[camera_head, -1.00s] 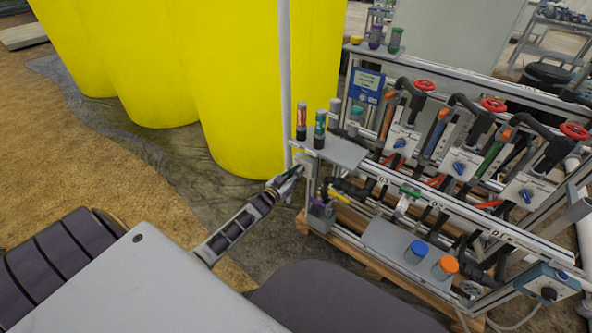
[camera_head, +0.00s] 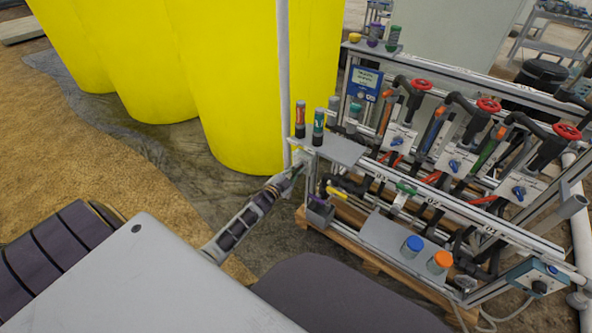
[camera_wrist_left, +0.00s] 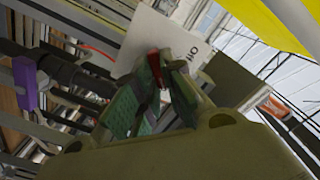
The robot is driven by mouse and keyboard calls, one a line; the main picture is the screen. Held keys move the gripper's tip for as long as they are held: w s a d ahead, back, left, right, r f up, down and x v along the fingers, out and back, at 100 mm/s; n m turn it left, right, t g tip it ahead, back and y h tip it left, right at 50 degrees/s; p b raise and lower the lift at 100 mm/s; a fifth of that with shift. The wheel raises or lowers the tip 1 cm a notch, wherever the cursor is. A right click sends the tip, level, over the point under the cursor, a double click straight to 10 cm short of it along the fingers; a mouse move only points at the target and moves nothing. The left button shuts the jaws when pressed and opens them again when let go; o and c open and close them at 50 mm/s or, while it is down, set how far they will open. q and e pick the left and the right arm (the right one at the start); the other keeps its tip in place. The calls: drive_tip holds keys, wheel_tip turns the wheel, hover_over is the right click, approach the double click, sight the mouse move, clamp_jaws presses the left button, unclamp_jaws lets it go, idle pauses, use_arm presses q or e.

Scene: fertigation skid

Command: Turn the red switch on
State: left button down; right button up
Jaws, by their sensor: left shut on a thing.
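The red switch (camera_wrist_left: 154,62) shows in the left wrist view as a small red piece between the green-padded fingertips of my left gripper (camera_wrist_left: 160,75). It sits in front of a white plate (camera_wrist_left: 150,38) with dark lettering, partly cut off by the fingers. My left gripper is shut on the switch. In the head view my left gripper (camera_head: 296,172) is at the left end of the skid, below the small grey shelf. There the switch is hidden, so its setting cannot be told. My right gripper is not in view.
The grey shelf (camera_head: 338,150) with small bottles stands just above my left gripper. A thin white pole (camera_head: 285,85) rises beside it, before large yellow tanks (camera_head: 235,90). Blue and red valve handles line the skid to the right. A purple part (camera_wrist_left: 25,80) shows in the wrist view.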

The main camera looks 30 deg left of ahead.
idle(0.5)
use_arm(q)
drive_tip(key=c, duration=1.5)
unclamp_jaws()
drive_tip(key=shift+s, duration=0.15)
drive_tip(key=shift+s+a, duration=0.15)
drive_tip(key=shift+s, duration=1.8)
drive_tip(key=shift+s+a, duration=0.15)
drive_tip(key=shift+s, duration=1.8)
drive_tip(key=shift+s+a, duration=0.15)
drive_tip(key=shift+s, duration=1.8)
